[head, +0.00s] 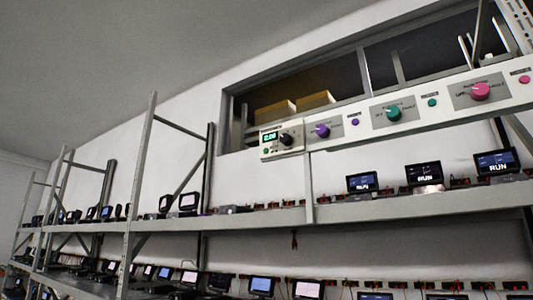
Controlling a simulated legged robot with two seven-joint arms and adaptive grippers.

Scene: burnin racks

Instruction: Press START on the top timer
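A white timer box (297,147) is at the left end of a long white control panel (355,118), high on the rack in the head view. It has a lit green display (270,137) that seems to read about 2.00, too small to be sure. A black knob (286,139) is right of the display. A small green button (266,151) is below the display; its label is too small to read. Neither of my grippers is in view, and nothing touches the timer.
The panel also carries a purple knob (321,131), a teal knob (394,113) and a pink knob (480,91). Below, a metal shelf (400,208) holds small screens, such as one reading RUN (424,174). A rack upright (139,185) stands left. The space before the timer looks clear.

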